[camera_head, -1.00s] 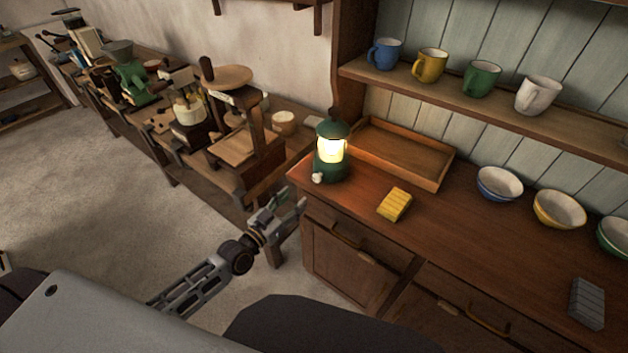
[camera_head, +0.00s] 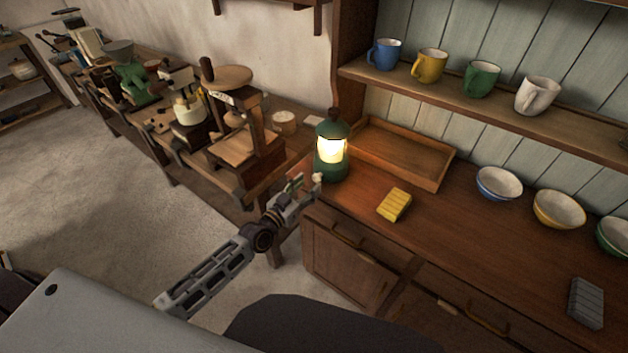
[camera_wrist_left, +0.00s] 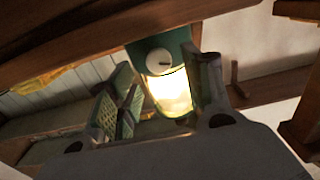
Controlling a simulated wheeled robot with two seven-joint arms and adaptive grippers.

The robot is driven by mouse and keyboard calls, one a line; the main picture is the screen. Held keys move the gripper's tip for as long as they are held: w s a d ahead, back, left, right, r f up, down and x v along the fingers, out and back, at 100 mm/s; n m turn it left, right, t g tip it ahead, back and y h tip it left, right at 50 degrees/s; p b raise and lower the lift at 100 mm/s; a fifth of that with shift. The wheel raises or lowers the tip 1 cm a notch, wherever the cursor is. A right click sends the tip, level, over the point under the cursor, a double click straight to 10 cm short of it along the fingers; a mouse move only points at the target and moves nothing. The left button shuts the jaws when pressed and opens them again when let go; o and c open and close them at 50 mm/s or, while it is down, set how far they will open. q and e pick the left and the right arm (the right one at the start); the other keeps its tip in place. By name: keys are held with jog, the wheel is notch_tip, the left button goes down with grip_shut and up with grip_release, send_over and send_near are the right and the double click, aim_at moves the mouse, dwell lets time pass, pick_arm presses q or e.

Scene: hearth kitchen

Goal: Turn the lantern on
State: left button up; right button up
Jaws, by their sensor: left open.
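The green lantern (camera_head: 331,160) stands on the left end of the wooden counter, its globe glowing bright yellow-white. Its small pale knob (camera_head: 318,177) is low on the front. My left gripper (camera_head: 305,186) is at the counter's left edge, with its fingertips close to the knob; I cannot tell whether they touch it. In the left wrist view the lantern (camera_wrist_left: 168,85) shows between the two spread fingers of the gripper (camera_wrist_left: 160,95), with the round knob (camera_wrist_left: 159,62) facing the camera. The right gripper is not in view.
A wooden tray (camera_head: 436,183) lies behind the lantern, and a yellow block (camera_head: 394,205) sits to its right. Bowls (camera_head: 499,184) stand farther right, and mugs (camera_head: 429,65) line the shelf above. A workbench (camera_head: 222,190) with tools stands left of the counter.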

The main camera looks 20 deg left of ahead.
aim_at(315, 179)
pick_arm(q)
jog(key=shift+x, duration=1.95)
jog(key=c, duration=1)
jog(key=shift+n, duration=2)
